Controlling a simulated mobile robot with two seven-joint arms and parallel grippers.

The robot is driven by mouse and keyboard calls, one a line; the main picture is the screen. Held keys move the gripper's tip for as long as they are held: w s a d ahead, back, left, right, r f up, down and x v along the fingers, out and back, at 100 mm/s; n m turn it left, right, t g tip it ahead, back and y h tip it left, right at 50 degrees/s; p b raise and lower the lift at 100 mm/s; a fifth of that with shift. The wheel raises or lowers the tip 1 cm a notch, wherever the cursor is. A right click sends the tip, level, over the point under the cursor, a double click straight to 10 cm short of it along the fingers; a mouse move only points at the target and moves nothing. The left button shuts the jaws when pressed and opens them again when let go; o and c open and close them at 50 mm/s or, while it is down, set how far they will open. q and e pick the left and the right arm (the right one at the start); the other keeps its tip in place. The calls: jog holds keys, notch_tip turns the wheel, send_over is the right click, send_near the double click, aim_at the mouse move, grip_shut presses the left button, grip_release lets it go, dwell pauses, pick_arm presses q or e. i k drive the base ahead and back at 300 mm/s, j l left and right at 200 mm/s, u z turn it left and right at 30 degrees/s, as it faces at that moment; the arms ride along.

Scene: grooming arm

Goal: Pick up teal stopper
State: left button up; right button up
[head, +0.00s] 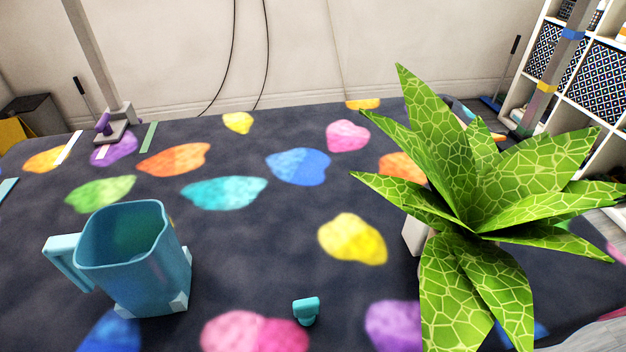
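The teal stopper (306,311) is a small piece on the dark, colour-spotted table cover (270,240), near the bottom centre of the head view. Nothing touches it, and it lies between a teal pitcher on its left and a plant on its right. Neither of my grippers shows in the head view.
The teal pitcher (150,265) stands at the left, its handle pointing left. A large spiky green plant (460,190) in a pale pot covers the right side. A grey metal post (95,60) rises at the back left. The cover around the stopper is clear.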

aim_at(306, 310)
jog(key=l+u, duration=0.25)
jog(key=u, duration=0.15)
jog(key=l+u, duration=0.25)
jog(key=u, duration=0.15)
jog(key=l+u, duration=0.25)
jog(key=u, duration=0.15)
jog(key=l+u, duration=0.5)
jog(key=u, duration=0.35)
jog(key=k, duration=0.05)
